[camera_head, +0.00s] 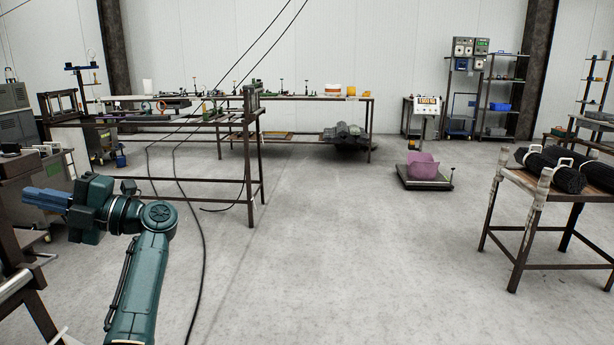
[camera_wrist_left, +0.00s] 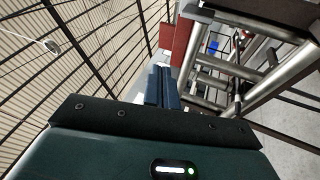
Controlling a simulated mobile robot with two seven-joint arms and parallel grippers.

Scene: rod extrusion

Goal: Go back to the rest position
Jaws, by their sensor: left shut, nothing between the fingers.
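My left gripper (camera_head: 45,199) is at the left of the head view, at the end of my green left arm. Its blue fingers point left, toward the machine bench at the left edge, and are shut with nothing between them. In the left wrist view the shut blue fingers (camera_wrist_left: 162,88) point away from the camera, beside a metal frame (camera_wrist_left: 255,60) on the right. I cannot tell how far the fingers are from that frame. My right gripper is not in view.
A workbench (camera_head: 255,150) stands beyond my left arm, with black cables hanging to the floor. A table (camera_head: 533,186) with black rolls (camera_head: 556,170) stands at the right. A pink bin (camera_head: 422,165) sits on a low platform (camera_head: 425,184). The middle floor is clear.

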